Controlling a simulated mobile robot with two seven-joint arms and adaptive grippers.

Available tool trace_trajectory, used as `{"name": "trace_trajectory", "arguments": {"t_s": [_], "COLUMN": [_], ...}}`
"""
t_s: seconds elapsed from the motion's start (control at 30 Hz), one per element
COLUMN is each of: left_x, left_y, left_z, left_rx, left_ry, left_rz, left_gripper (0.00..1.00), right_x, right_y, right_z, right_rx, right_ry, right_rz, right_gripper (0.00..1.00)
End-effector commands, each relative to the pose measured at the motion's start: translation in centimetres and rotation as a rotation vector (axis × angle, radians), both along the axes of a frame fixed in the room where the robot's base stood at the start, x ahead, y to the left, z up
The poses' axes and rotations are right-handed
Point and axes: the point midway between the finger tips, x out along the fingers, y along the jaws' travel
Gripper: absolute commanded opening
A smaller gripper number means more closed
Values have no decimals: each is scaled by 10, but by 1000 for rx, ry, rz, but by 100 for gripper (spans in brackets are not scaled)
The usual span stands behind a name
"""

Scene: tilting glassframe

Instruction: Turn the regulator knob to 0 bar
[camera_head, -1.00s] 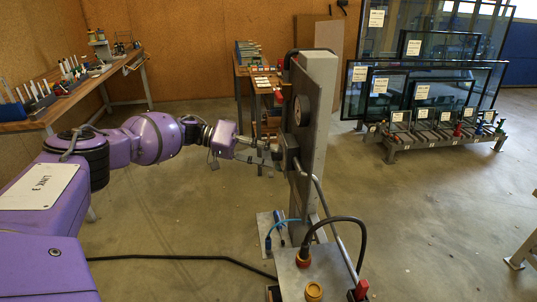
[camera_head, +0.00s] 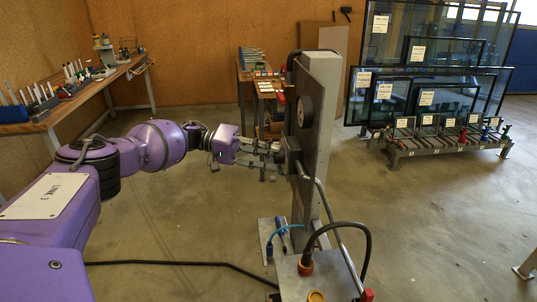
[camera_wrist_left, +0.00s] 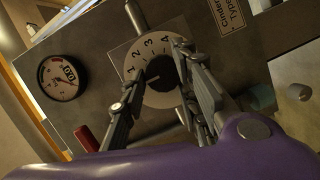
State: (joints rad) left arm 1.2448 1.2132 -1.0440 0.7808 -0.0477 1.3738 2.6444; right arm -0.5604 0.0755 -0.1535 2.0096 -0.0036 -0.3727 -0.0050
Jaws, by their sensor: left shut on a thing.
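A light mark on the knob shows close to the 1. My left gripper (camera_wrist_left: 160,70) is shut on the knob, one finger at each side, and the fingers hide parts of the ring. I cannot see a 0 on the ring. In the head view my left gripper (camera_head: 274,151) reaches the regulator box (camera_head: 291,155) on the grey post. A round pressure gauge (camera_wrist_left: 62,77) sits left of the knob; its reading is unclear. My right gripper is out of view.
The grey post (camera_head: 322,120) stands on a metal base plate (camera_head: 310,280) with hoses. A red lever (camera_wrist_left: 87,138) lies below the gauge in the wrist view. A workbench (camera_head: 85,90) stands at left, glass panes (camera_head: 430,95) at back right. Floor between is clear.

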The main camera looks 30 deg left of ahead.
Motion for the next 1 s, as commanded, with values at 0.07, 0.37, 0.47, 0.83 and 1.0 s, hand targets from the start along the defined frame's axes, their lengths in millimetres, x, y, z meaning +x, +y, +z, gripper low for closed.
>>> {"name": "trace_trajectory", "arguments": {"t_s": [0.07,0.37,0.47,0.83,1.0], "left_x": [0,1,1,-14,-21], "left_y": [-3,-1,-1,43,62], "left_z": [5,4,3,10,13], "left_rx": [-7,-5,-3,-2,-4], "left_ry": [-7,-7,-5,-6,-7], "left_rz": [-6,-2,-2,2,-1], "left_gripper": [3,42,42,42,42], "right_x": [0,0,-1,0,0], "right_y": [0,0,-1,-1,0], "right_z": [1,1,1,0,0], "right_rx": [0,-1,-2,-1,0], "right_ry": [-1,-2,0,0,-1], "right_rz": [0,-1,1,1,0], "right_gripper": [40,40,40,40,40]}}
